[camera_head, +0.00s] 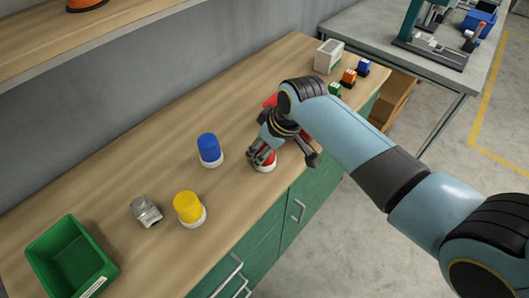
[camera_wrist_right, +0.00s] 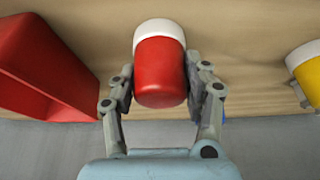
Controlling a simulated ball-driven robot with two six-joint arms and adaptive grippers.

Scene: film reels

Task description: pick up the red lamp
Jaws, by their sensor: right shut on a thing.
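The red lamp (camera_head: 265,160) has a red cap and a white base. In the head view it stands on the wooden counter, partly hidden by my right gripper (camera_head: 268,155). In the right wrist view the red lamp (camera_wrist_right: 160,70) sits between the two fingers of my right gripper (camera_wrist_right: 162,95), which is shut on its red cap. I cannot tell whether its base touches the counter. My left gripper is in neither view.
A blue lamp (camera_head: 209,150) and a yellow lamp (camera_head: 189,208) stand left of the red one. A metal part (camera_head: 146,210) and a green bin (camera_head: 70,258) are farther left. A red bin (camera_wrist_right: 40,60) is close beside the gripper. A white box (camera_head: 328,56) stands behind.

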